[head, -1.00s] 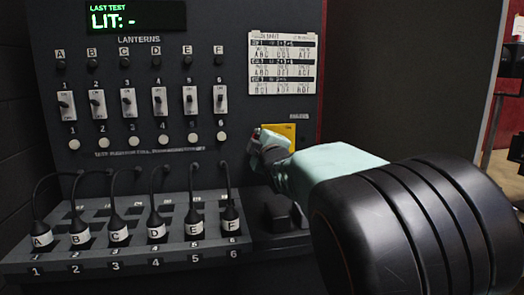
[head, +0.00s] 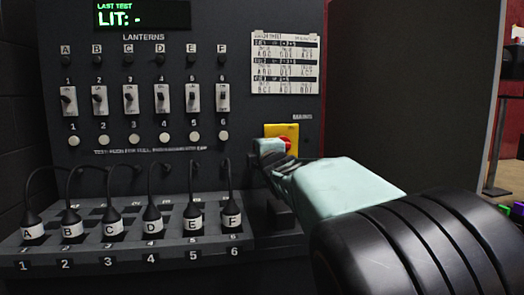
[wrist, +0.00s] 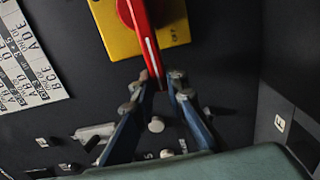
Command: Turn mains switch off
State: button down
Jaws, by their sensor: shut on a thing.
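The mains switch is a red rotary handle (head: 288,143) on a yellow plate (head: 290,129), right of the lantern panel in the head view. In the wrist view the red handle (wrist: 143,32) has a white stripe and points down over the yellow plate (wrist: 121,46). An "OFF" label shows on the plate, right of the handle. My gripper (wrist: 157,83) is shut on the handle's tip, between its two fingertips. In the head view my gripper (head: 268,156) covers the plate's lower left and part of the handle.
Numbered toggle switches (head: 131,99) and round white buttons (head: 132,140) fill the panel to the left. Several lettered plugs with cables (head: 112,225) stand on the ledge below. A paper chart (head: 285,63) hangs above the switch. A dark panel (head: 400,90) stands at the right.

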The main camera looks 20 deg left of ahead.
jog(key=c, duration=1.9)
grip_release()
jog(key=shift+c, duration=0.2)
jog(key=v, duration=1.2)
